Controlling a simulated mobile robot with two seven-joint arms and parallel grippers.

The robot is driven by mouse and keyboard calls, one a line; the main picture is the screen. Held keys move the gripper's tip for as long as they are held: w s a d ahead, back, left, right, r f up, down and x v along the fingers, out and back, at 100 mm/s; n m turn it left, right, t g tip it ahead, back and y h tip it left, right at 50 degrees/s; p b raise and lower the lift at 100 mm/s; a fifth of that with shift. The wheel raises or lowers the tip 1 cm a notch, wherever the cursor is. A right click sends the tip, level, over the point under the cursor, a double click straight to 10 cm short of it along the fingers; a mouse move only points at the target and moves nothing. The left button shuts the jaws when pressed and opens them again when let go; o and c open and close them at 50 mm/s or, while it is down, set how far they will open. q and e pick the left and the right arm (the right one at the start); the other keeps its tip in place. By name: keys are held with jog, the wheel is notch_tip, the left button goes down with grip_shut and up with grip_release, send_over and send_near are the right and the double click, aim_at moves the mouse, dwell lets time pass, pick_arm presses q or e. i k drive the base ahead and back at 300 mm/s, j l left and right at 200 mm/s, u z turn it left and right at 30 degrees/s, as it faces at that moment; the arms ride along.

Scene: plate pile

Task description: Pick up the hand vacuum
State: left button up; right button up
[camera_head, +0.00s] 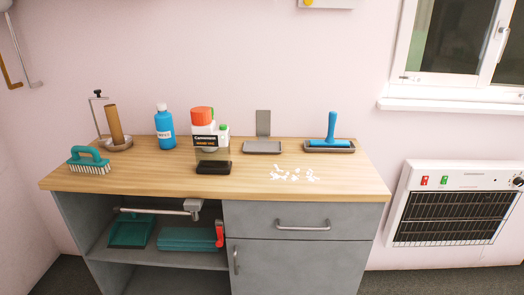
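I cannot tell with certainty which thing is the hand vacuum. A white item with an orange-red top and a dark label (203,129) stands upright at the back middle of the wooden worktop (130,180). A flat black piece (213,168) lies just in front of it; I cannot tell if the two are joined. A blue upright handle (331,127) stands on a dark flat base (330,146) at the back right. A grey metal stand with an upright back plate (263,125) is between them. Neither of my grippers shows in the head view.
White scraps (295,176) lie at the front right of the worktop. A teal brush (89,160), a brown roll on a stand (114,126) and a blue bottle (165,128) stand left. The shelf below holds a teal dustpan (131,232). A heater (450,217) hangs right.

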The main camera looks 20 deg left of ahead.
aim_at(212, 144)
jog(key=j+z, duration=0.1)
jog(key=z, duration=0.55)
jog(key=j+z, duration=0.15)
jog(key=z, duration=0.2)
jog(key=k+j, duration=0.1)
jog(key=j, duration=0.35)
jog(key=k+j, duration=0.1)
jog(key=j, duration=0.85)
jog(key=k+j, duration=0.15)
jog(key=j, duration=0.35)
jog(key=k+j, duration=0.1)
jog(key=j, duration=0.35)
